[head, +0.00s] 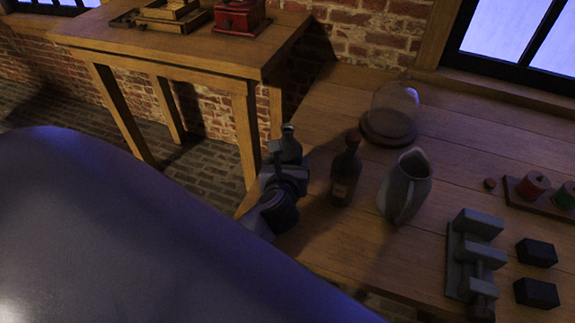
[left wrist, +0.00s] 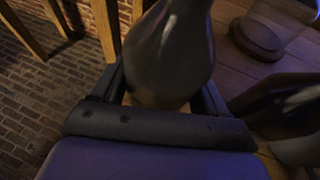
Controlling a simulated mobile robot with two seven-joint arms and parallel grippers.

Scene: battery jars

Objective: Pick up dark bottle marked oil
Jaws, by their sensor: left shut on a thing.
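My left gripper (head: 287,172) is shut around a dark grey bottle (head: 290,147) near the table's left corner. In the left wrist view this bottle (left wrist: 170,55) stands between the two fingers (left wrist: 165,100), its neck out of the picture. No marking can be read on it, and I cannot tell whether its base touches the table. A second dark bottle (head: 346,168) with a label stands upright just to the right, apart from the gripper. Its label (left wrist: 297,105) shows in the left wrist view but is too dim to read. My right gripper is not in view.
A grey pitcher (head: 405,186) stands right of the labelled bottle. A glass dome (head: 392,112) on a round wooden base is behind. A grey vise-like tool (head: 470,255), dark blocks (head: 537,252) and a spool rack (head: 540,192) are at the right. A side table (head: 180,50) stands at the left.

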